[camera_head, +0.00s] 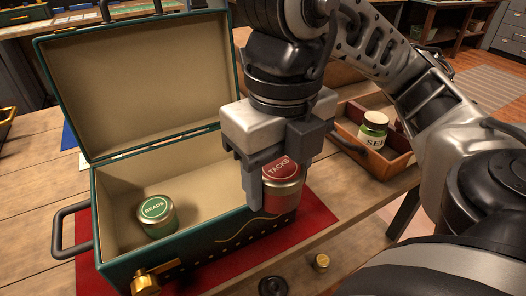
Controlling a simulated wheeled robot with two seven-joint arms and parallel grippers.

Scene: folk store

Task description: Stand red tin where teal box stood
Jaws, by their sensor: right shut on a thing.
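One finger shows on the tin's left; the other is mostly hidden. The tin overlaps the right end of a dark teal box (198,251) in the picture; I cannot tell whether it is inside or above the rim. The box stands with its lid (137,84) open. A green-topped tin (155,214), labelled BEADS, stands inside at the left. My left gripper is not in view.
A red mat (322,219) lies under the teal box. A small brass piece (321,262) and a dark round piece (273,286) are near the front. Bare wood (32,185) shows at the left.

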